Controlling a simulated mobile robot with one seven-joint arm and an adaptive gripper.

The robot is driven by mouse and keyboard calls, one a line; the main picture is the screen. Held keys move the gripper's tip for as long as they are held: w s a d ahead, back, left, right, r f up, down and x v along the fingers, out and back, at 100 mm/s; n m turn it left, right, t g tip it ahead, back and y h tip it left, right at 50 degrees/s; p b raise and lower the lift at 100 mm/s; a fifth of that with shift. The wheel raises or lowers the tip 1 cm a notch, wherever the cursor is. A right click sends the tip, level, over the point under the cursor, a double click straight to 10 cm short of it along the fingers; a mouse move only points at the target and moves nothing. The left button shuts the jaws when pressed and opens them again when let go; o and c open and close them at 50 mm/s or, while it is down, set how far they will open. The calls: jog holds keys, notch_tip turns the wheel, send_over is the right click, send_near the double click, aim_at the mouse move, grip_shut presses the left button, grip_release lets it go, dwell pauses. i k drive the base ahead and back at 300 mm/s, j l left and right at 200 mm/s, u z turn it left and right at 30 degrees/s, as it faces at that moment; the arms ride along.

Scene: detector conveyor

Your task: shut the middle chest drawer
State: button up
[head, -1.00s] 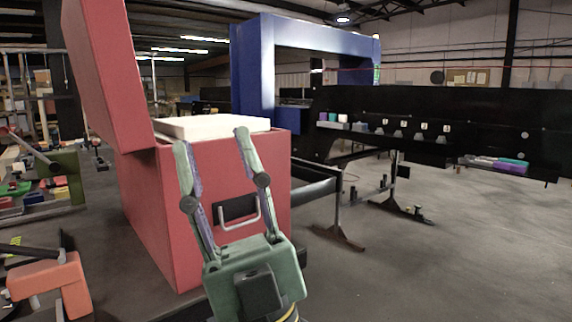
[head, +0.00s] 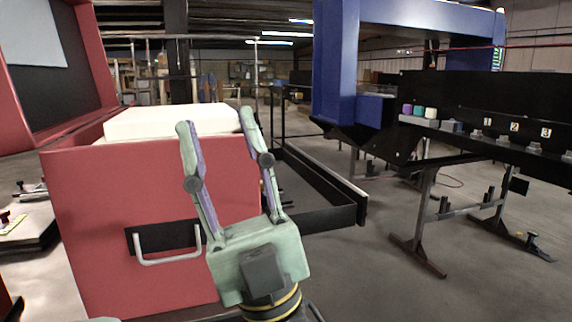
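The front carries a pale bar handle (head: 170,260) over a dark recess.
A low black tray-like frame (head: 320,218) extends right of the chest. A blue arch (head: 335,65) stands behind it. A black panel (head: 455,95) with several small coloured blocks and numbered tags runs along the right. Bare floor (head: 370,285) lies at the lower right.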

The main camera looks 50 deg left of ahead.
aim_at(324, 201)
jog(key=i+l+u, duration=0.15)
jog(key=i+u, duration=0.25)
jog(key=i+l+u, duration=0.15)
jog(key=u, duration=0.3)
jog(key=i+l+u, duration=0.2)
jog(key=l+u, duration=0.2)
jog(key=i+l+u, duration=0.15)
jog(key=l+u, duration=0.25)
jog(key=i+l+u, duration=0.1)
jog(key=l+u, duration=0.35)
jog(key=i+l+u, duration=0.1)
jog(key=l+u, duration=0.25)
jog(key=l, duration=0.15)
jog(key=l+u, duration=0.3)
jog(key=l, duration=0.15)
jog(key=k+l+u, duration=0.15)
jog(key=l, duration=0.55)
jog(key=i+j, duration=0.15)
jog(key=j, duration=0.15)
